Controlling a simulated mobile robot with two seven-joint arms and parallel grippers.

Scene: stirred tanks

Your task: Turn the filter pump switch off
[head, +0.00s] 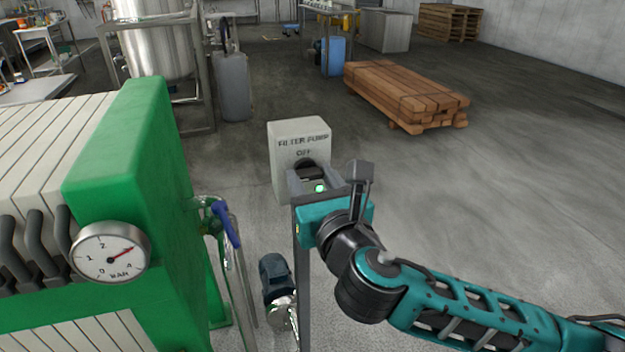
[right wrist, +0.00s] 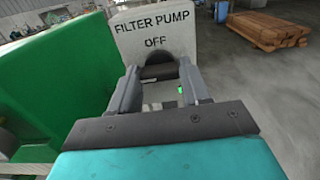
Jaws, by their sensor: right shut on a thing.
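The filter pump box (head: 285,140) is a pale grey box on a post, marked "FILTER PUMP" and "OFF". It also fills the top middle of the right wrist view (right wrist: 128,38). Its dark rounded switch knob (head: 309,169) sits below the word OFF; it also shows in the right wrist view (right wrist: 158,71). My right gripper (head: 316,177) is at the box front, shut on the knob, with one finger at each side. The fingers hide the knob's sides and its lower part. A small green light (head: 320,188) shows below the knob. My left gripper is not in view.
A green filter press (head: 125,150) with a dial gauge (head: 110,252) stands close on the left. A blue-handled valve (head: 228,225) and a small motor (head: 275,278) are beside the post. Stacked timber (head: 405,92) lies behind; floor to the right is clear.

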